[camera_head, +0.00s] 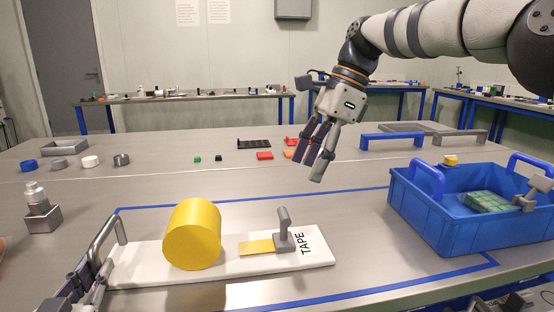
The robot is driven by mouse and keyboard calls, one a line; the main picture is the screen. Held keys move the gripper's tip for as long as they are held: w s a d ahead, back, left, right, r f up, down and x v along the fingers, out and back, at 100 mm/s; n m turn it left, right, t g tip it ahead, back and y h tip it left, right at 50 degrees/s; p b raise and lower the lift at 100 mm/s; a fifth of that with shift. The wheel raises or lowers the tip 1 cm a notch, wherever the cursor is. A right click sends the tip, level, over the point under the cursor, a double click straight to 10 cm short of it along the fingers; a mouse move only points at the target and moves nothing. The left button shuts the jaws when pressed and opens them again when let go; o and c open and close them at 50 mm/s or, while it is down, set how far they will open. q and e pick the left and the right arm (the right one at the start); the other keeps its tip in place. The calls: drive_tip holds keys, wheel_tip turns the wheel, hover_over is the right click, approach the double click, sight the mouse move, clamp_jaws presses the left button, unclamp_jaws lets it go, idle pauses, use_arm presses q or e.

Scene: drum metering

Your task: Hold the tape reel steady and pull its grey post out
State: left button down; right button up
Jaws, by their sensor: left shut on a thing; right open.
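The tape reel is a large yellow cylinder (193,236) lying on a long white base (225,268) marked TAPE. To its right, a grey post (284,228) with a bent top stands upright in a grey block at the end of a yellow strip (257,247). My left gripper (101,262) is at the base's left end, shut on it; the exact contact is partly hidden at the picture's edge. My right gripper (320,165) is open and empty, fingers pointing down, above and behind the post and apart from it.
A blue crate (455,226) with a green block (490,201) stands at the right. A bottle in a grey holder (40,212) is at the left. Small rings, red parts (265,156) and a black tray (254,144) lie at the back. The table between the post and crate is clear.

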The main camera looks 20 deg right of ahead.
use_arm(q)
drive_tip(key=c, duration=1.5)
unclamp_jaws()
